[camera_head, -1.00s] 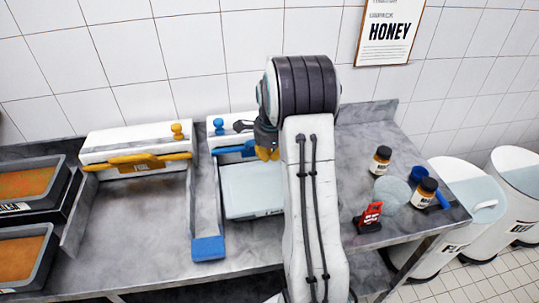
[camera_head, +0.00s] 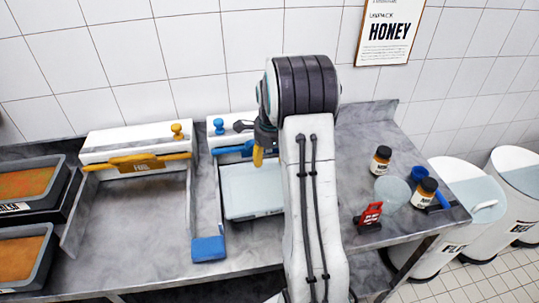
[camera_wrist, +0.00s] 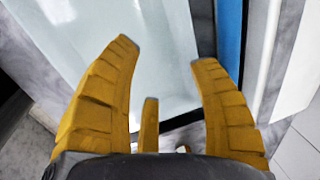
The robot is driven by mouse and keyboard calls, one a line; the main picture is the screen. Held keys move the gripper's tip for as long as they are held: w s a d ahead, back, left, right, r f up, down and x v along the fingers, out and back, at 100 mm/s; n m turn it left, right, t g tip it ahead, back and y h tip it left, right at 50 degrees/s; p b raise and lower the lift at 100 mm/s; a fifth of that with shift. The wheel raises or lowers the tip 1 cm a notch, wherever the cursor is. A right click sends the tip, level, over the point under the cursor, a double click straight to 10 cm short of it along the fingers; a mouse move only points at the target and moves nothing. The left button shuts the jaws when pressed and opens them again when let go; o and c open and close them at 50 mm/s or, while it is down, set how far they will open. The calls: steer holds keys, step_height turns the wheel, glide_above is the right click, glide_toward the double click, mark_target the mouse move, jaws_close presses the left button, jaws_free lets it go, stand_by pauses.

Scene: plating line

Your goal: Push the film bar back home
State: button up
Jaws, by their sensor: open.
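The right film dispenser (camera_head: 242,131) is white with a blue knob (camera_head: 218,126) and a blue bar (camera_head: 228,151) along its front. Part of this bar is hidden behind my gripper (camera_head: 258,156). In the wrist view the blue bar (camera_wrist: 230,45) shows as a strip beyond the right finger, apart from it. The left dispenser (camera_head: 115,142) has a yellow bar (camera_head: 140,163) across its front. My gripper (camera_wrist: 162,60) is open and empty, above a pale lidded tray (camera_head: 245,190). The pale surface (camera_wrist: 160,35) shows between the fingers.
A blue pad (camera_head: 208,248) lies at the counter's front. Trays of orange food (camera_head: 25,183) stand at the left. The counter before the yellow bar is clear.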

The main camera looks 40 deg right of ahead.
steer(key=shift+r, duration=0.1)
step_height(320, 180, up, 12)
steer(key=s+a, duration=0.1)
steer(key=s, duration=0.1)
stand_by(0.4)
steer(key=shift+f, duration=0.2)
stand_by(0.4)
steer(key=s+a+f+n+g, duration=0.1)
steer(key=s+a+f+n, duration=0.2)
steer(key=s+n, duration=0.35)
steer(key=s+a+f+n+g, duration=0.1)
steer(key=s+a+f+n, duration=0.2)
steer(key=n, duration=0.7)
steer(key=s+a+r+n+t, duration=0.2)
steer(key=s+a+r+n, duration=0.1)
steer(key=s+a, duration=0.3)
steer(key=s+a+r+n+t+y, duration=0.1)
steer(key=s+a+r+n+t, duration=0.1)
steer(key=s+a, duration=0.4)
steer(key=shift+a+r+n+t, duration=0.3)
steer(key=shift+a+r+n, duration=0.65)
steer(key=shift+a, duration=0.7)
